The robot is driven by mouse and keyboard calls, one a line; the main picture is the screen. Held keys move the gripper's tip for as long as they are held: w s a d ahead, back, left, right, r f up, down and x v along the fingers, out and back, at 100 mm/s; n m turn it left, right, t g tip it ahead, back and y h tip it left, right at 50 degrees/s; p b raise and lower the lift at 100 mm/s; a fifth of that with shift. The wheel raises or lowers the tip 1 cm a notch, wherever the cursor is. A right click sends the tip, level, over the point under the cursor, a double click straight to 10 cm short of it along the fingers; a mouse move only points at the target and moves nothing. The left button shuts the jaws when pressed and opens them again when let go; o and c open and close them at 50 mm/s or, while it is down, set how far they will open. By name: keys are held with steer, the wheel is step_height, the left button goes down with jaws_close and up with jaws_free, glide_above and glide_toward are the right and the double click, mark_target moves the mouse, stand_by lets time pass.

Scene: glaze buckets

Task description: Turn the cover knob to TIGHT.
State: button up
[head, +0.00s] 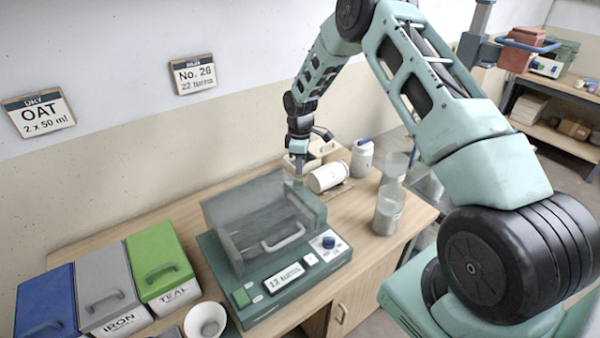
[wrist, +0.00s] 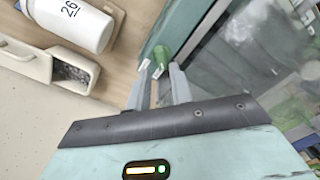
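A dark green bench device (head: 290,300) with a see-through cover (head: 262,225) stands on the table, its cover lowered over it. A blue knob (head: 328,242) sits on a white plate on its front right panel. My gripper (head: 299,172) points down behind the cover, near its back right corner. In the wrist view, my gripper (wrist: 159,75) has its fingers apart, and a green knob-like part (wrist: 161,52) shows by the fingertips at the device's edge. I cannot tell whether the fingers touch it. No TIGHT mark is readable.
A white jar marked 26 (head: 328,177) lies on its side close to my gripper. A lidded white jar (head: 362,158) and a bottle of grey powder (head: 388,210) stand at right. Blue, grey and green bins (head: 160,262) and a white bowl (head: 205,320) are at left.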

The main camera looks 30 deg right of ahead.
steer(key=shift+f+p, duration=0.8)
steer(key=shift+f, duration=2)
jaws_close()
